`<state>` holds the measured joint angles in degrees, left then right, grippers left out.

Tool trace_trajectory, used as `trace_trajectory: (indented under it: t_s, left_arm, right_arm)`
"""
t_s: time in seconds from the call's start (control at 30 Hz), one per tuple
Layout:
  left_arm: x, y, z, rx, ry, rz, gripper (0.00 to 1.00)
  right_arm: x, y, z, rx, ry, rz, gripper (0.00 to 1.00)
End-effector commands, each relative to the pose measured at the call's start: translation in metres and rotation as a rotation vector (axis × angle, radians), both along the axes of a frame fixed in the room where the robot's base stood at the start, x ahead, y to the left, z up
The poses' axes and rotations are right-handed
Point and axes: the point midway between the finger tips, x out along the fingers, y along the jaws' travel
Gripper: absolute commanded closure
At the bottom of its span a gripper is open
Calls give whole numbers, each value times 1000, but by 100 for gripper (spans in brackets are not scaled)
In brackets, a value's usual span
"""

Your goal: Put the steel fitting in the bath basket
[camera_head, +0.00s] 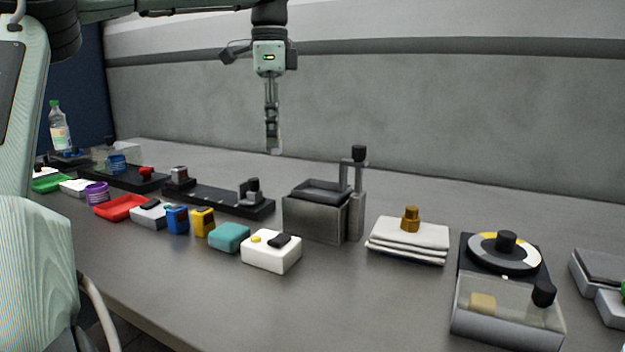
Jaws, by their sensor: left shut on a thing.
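My left gripper (272,128) hangs down from above, in the upper middle of the view. It is shut on a small light grey piece, seemingly the steel fitting (277,149), of which only the lower part shows below the fingertips. The gripper is in the air, behind and to the left of the bath. The bath is a steel box (313,222) with a dark basket (320,189) at its top. A post with a black knob (358,153) stands at its right side. My right gripper is not in view.
Folded white cloths (408,244) with a brass fitting (411,219) on top lie right of the bath. A dial device (506,252) stands farther right. A white box (271,252), a teal block (229,237) and a black rail fixture (215,197) stand left. The table behind the bath is clear.

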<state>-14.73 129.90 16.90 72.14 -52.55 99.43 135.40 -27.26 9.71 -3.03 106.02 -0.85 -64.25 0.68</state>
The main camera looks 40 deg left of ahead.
Motion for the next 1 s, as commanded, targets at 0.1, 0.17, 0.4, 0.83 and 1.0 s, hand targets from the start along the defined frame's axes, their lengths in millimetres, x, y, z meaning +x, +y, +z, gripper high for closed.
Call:
trace_trajectory:
  t_s: [0.1,0.17,0.4,0.83,1.0]
  left_arm:
    - [27,-7,-17,0,6,-3,100]
    - [41,-11,-25,0,6,-3,100]
    - [84,-22,-52,2,4,-3,100]
    - [93,-25,-92,-2,3,-4,100]
    - [94,-24,-98,1,-2,-4,100]
  right_arm:
    - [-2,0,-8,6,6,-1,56]
    - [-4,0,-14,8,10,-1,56]
    - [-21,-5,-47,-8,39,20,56]
    - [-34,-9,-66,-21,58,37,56]
    - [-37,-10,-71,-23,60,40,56]
